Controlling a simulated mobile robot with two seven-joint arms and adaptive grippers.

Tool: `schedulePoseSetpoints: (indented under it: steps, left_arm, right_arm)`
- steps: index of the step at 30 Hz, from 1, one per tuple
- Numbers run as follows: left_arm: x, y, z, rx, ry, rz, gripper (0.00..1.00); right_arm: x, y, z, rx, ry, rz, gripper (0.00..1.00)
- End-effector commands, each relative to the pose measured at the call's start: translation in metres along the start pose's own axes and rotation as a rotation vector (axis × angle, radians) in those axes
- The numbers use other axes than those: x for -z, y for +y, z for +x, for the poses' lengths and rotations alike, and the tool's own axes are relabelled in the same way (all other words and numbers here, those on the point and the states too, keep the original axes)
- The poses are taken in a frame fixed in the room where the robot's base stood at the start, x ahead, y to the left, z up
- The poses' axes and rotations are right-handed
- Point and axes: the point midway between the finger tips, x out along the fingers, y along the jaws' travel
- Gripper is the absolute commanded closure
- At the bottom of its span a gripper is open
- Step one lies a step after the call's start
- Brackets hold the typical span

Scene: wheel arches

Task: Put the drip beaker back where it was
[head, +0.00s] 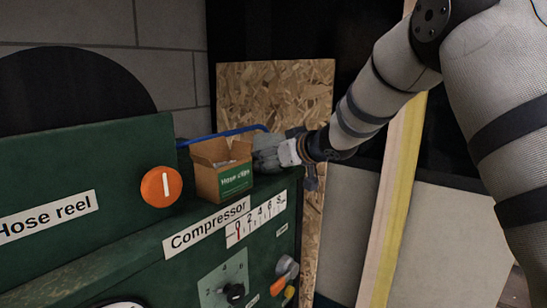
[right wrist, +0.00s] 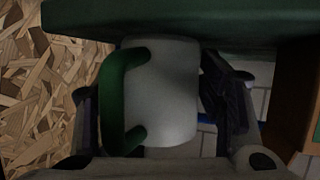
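The drip beaker (right wrist: 172,95), pale with a green handle (right wrist: 112,100), lies between the two dark fingers of my right gripper (right wrist: 160,115) in the right wrist view. The right-hand finger is close against its side, and the handle is beside the left-hand finger. I cannot tell whether both fingers press on it. In the head view my right gripper (head: 300,152) is at the far end of the green cabinet's top, just right of the hose clips box. A pale part shows there, but the beaker is not clear. My left gripper is not in view.
The open cardboard hose clips box (head: 220,170) stands close left of the gripper, with a grey crumpled thing (head: 266,152) between them. A chipboard panel (head: 275,95) is behind. The green Compressor cabinet (head: 265,255) carries knobs and a gauge. A blue rod (head: 225,132) runs behind the box.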

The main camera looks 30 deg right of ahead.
Motion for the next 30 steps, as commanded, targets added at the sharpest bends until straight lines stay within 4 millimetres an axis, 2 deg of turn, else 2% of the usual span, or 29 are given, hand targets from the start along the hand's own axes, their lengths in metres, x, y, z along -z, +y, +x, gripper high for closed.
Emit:
schedulePoseSetpoints:
  steps: [11, 13, 17, 24, 30]
  left_arm:
    - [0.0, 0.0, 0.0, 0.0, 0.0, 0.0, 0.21]
    - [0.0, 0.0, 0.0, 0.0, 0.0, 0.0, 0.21]
    - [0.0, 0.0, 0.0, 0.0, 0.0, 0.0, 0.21]
    - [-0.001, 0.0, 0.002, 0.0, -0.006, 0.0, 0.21]
    - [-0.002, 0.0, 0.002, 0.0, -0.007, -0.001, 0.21]
  right_arm:
    - [0.002, 0.0, -0.001, 0.0, 0.002, 0.0, 0.22]
    - [0.004, 0.0, -0.006, -0.001, 0.003, 0.0, 0.22]
    - [0.004, 0.0, -0.031, -0.001, 0.003, 0.002, 0.22]
    - [0.003, 0.0, -0.092, -0.004, -0.002, -0.009, 0.22]
    - [0.002, 0.001, -0.115, -0.004, -0.002, -0.005, 0.22]
